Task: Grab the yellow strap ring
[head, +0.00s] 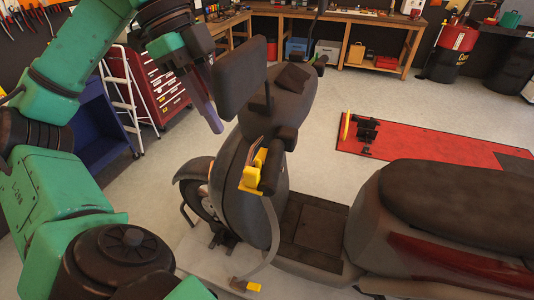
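A yellow strap ring (250,178) hangs at the near handlebar grip of the dark scooter (232,185), in the middle of the head view. A pale strap (274,225) runs down from there to a small yellow end piece (254,287) near the floor plate. My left gripper (212,122) points down, up and left of the ring, with a visible gap in the picture between them. Its fingers overlap in this view, so their opening does not show. Nothing is seen held in it. My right gripper is not in view.
The scooter's dark screen (239,77) stands just right of my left gripper. The scooter's seat (450,205) fills the lower right. A red cabinet (158,85), white stepladder (122,100) and blue bin (100,130) stand at left. A red lift mat (420,149) lies behind.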

